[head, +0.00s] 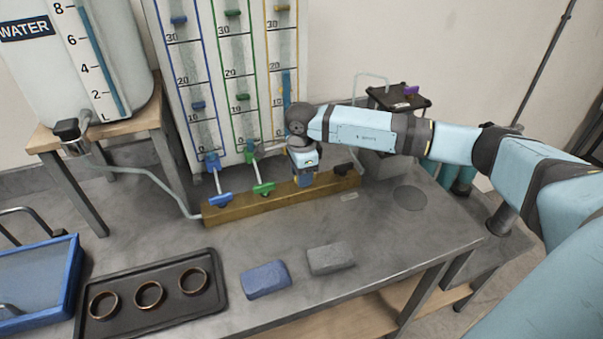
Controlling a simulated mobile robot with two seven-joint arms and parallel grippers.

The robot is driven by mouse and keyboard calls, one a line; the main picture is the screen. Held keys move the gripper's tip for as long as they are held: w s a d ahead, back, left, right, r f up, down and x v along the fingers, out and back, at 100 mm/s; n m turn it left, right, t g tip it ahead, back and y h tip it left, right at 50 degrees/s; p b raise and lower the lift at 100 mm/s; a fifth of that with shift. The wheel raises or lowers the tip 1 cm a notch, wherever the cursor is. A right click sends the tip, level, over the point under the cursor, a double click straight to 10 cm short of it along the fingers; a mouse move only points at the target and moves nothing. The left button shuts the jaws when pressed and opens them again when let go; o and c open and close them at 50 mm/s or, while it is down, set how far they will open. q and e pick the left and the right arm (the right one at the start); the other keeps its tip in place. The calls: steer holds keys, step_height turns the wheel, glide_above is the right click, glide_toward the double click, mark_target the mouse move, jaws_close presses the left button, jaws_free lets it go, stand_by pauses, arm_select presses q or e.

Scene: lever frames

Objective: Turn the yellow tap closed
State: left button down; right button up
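A brass-coloured manifold bar (235,208) lies on the grey bench, with a blue tap (220,199) and a green tap (264,188) on it. A dark tap (343,169) sits at its right end. The yellow tap cannot be made out; my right gripper covers the stretch of bar between the green and dark taps. My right gripper (304,180) points down at that stretch, its fingertips at the bar's top. Whether its fingers are open, shut or touching a tap cannot be seen. My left gripper is not in view.
Behind the bar stands a panel with blue, green and yellow gauge columns (237,80). A water tank (85,60) stands at left. A dark tray (125,323) with three rings, a blue block (265,280) and a grey block (330,259) lie in front. A blue-rimmed tray (72,285) is at far left.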

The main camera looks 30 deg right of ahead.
step_height(320, 180, up, 14)
steer(key=shift+b, duration=0.45)
steer(key=shift+f, duration=0.1)
stand_by(0.4)
